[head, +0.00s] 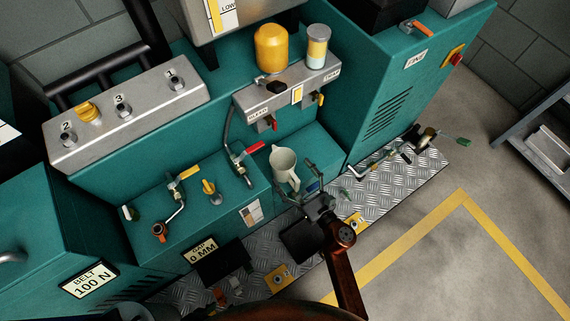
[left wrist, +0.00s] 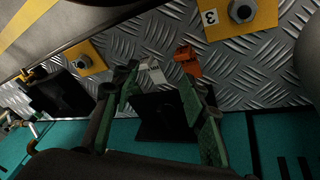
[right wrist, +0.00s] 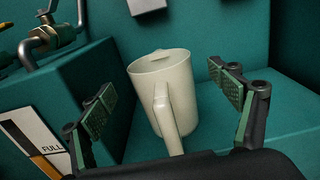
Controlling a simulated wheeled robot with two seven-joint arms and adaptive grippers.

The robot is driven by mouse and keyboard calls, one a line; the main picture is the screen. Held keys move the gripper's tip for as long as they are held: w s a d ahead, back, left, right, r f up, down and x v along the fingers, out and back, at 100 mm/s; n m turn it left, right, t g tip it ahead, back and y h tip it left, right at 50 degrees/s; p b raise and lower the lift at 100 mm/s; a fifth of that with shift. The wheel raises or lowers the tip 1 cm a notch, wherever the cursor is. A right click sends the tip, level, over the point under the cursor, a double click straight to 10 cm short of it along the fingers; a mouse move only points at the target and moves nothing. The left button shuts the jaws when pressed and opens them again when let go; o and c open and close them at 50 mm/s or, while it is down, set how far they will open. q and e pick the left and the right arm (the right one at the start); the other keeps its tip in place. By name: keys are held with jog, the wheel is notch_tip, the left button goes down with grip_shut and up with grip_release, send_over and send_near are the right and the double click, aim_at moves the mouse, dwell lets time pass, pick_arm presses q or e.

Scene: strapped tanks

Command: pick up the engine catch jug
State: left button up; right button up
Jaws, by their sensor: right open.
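The engine catch jug, a cream jug (head: 283,165) with a handle, stands upright on the teal ledge in the head view. In the right wrist view the jug (right wrist: 172,92) is in the middle, with its handle facing me. My right gripper (head: 297,177) is open in front of the jug. Its pads (right wrist: 164,95) appear on either side of the jug with gaps visible, and nothing is held. My left gripper (left wrist: 160,100) is open and empty over the tread plate in its wrist view, away from the jug. I cannot make it out clearly in the head view.
A red-handled valve (head: 248,152) and hose are left of the jug. A grey block with a yellow tank (head: 271,48) is above it. A yellow-handled valve (head: 190,174) sits further left. Tread plate (head: 385,195) lies in front, with clear floor (head: 420,260) beyond.

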aim_at(284, 161)
jog(key=b+x, duration=0.1)
jog(key=x, duration=0.3)
jog(key=shift+w+a, duration=0.25)
jog(key=shift+w, duration=0.05)
jog(key=shift+w+a+r, duration=0.1)
jog(key=shift+w+a, duration=0.1)
jog(key=shift+w, duration=0.1)
pick_arm(q)
jog(key=shift+w+d+f+t, duration=0.5)
jog(key=shift+w+d+f, duration=0.15)
jog(key=shift+w+f, duration=0.2)
pick_arm(e)
jog(key=c, duration=1.9)
